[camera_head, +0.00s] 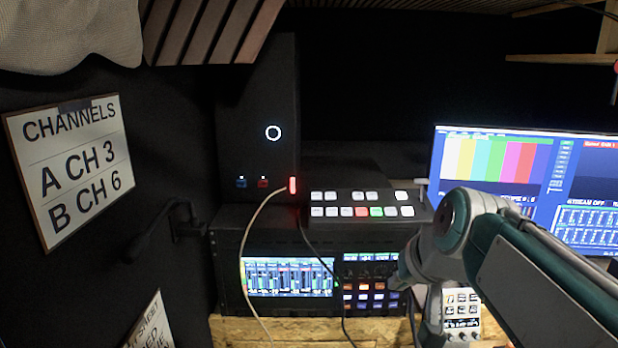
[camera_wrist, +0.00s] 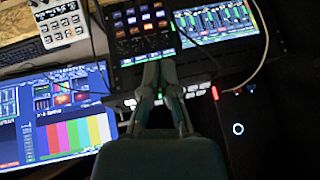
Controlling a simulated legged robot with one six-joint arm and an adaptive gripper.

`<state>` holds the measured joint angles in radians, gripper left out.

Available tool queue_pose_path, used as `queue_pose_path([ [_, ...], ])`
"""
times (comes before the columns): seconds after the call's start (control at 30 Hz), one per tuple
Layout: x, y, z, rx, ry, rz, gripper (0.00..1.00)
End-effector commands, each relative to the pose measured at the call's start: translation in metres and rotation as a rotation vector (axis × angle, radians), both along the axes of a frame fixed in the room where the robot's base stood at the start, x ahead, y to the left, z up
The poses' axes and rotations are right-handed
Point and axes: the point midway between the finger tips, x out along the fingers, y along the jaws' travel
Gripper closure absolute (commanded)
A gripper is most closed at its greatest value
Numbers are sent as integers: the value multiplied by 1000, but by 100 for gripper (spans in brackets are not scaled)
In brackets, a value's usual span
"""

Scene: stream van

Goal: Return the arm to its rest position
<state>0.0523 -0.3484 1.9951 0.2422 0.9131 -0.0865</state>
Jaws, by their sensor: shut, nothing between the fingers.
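My gripper (camera_wrist: 160,66) shows in the wrist view, its two grey-green fingers closed at the tips with nothing between them. The fingertips lie in front of the rack unit with the small lit buttons, and I cannot tell how far apart they are. In the head view my arm comes in from the lower right and bends at a rounded joint. The fingertips are not clear in that view.
A switcher (camera_head: 362,205) with lit buttons sits on the rack (camera_head: 225,270). A monitor (camera_head: 500,160) with colour bars stands at right, partly behind my arm. A white keypad (camera_head: 462,308) is below the arm. A cable (camera_head: 250,225) hangs in front of the rack. A channels sign (camera_head: 75,180) is at left.

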Motion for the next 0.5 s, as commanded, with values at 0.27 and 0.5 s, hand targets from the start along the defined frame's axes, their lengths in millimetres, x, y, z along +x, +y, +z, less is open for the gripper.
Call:
queue_pose_path([
  [0.27,-76,-6,-49,-92,51,2,100],
  [0.5,-131,-13,-95,-167,89,6,100],
])
